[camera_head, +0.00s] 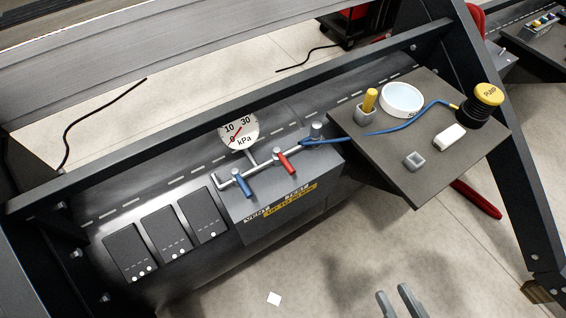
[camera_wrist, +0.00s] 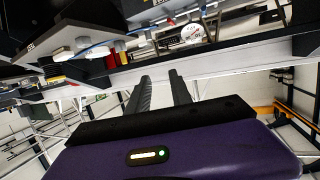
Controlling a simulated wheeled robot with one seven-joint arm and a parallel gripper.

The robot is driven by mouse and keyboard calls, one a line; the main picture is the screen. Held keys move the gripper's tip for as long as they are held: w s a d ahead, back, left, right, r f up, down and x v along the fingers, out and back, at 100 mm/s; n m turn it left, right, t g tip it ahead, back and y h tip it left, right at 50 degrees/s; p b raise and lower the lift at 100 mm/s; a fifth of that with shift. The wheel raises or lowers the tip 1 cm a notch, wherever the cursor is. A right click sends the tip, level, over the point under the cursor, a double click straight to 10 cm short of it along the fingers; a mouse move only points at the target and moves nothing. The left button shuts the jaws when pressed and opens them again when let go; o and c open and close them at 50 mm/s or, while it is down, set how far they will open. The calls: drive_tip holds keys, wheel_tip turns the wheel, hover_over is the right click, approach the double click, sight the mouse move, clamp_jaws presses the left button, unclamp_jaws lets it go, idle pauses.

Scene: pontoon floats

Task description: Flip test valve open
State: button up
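A grey pipe manifold (camera_head: 260,168) sits on a dark block on the float. It carries a blue valve handle (camera_head: 240,185) at the left and a red valve handle (camera_head: 286,163) to its right. The label lettering below is too small to tell which handle is the test valve. A round kPa gauge (camera_head: 239,132) stands behind the pipe, its red needle at the low end; it also shows in the wrist view (camera_wrist: 193,33). My gripper (camera_head: 397,297) is at the bottom of the head view, well apart from the valves. Its fingers (camera_wrist: 160,80) are parted and empty.
The floor before the float is mostly clear.

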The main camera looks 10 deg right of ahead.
drive_tip(key=shift+n+t+y, duration=0.7)
drive_tip(key=shift+t, duration=0.1)
drive_tip(key=w+f+b, duration=0.1)
drive_tip(key=w+a+f+b, duration=0.1)
drive_tip(key=w, duration=0.1)
drive_tip(key=w+a+f+b, duration=0.1)
drive_tip(key=w, duration=0.1)
drive_tip(key=shift+w+a, duration=0.15)
drive_tip(key=shift+a, duration=0.05)
clamp_jaws()
drive_tip(key=w+a+f+n+b, duration=0.4)
drive_tip(key=w+f+n, duration=0.3)
drive_tip(key=w, duration=0.3)
drive_tip(key=w+a+f+n+b, duration=0.4)
drive_tip(key=w+f+n, duration=0.3)
drive_tip(key=w, duration=0.4)
drive_tip(key=shift+a+f+n+t, duration=0.25)
drive_tip(key=shift+a+n+t, duration=0.15)
drive_tip(key=shift+a+n, duration=0.3)
drive_tip(key=shift+w, duration=0.1)
